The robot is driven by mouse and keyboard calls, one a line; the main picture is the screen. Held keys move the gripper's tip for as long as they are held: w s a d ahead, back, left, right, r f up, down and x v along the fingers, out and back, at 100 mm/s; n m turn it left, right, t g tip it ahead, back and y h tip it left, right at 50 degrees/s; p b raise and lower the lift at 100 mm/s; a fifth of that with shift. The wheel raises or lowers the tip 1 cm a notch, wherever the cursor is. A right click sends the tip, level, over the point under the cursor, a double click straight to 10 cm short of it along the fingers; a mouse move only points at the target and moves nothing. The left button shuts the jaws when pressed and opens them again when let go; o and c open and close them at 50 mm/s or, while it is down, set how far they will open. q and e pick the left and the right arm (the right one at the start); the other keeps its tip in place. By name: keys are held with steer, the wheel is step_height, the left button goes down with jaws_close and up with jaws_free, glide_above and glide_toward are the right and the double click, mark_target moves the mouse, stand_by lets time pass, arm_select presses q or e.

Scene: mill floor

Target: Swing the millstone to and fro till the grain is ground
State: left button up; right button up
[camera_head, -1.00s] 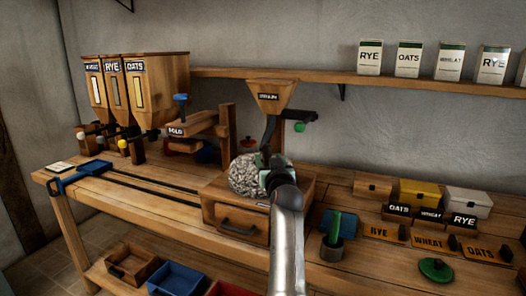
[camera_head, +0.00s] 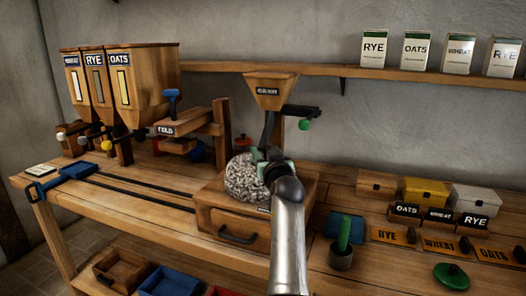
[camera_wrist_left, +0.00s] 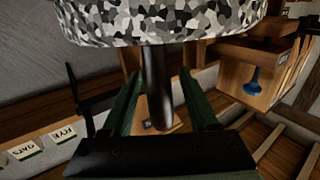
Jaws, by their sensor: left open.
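The speckled grey millstone (camera_head: 243,177) sits on the wooden mill box (camera_head: 290,190) under the hopper marked GRAIN (camera_head: 270,92). My left gripper (camera_head: 270,170) is at the right side of the stone in the head view, and my arm hides part of the box. In the left wrist view the stone (camera_wrist_left: 165,22) fills the top, and a dark round handle (camera_wrist_left: 157,85) stands out from it between my green fingers (camera_wrist_left: 157,100). The fingers are open, with gaps on both sides of the handle. Whether any grain is on the stone is hidden. My right gripper is out of view.
A dark lever with a green knob (camera_head: 304,124) juts right of the hopper. A drawer (camera_head: 238,232) is in the box front. Labelled bins (camera_head: 145,90) stand at left.

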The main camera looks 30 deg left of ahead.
arm_select(q)
steer(key=shift+w+a, duration=0.15)
steer(key=shift+c, duration=0.2)
jaws_close()
stand_by(0.4)
stand_by(0.9)
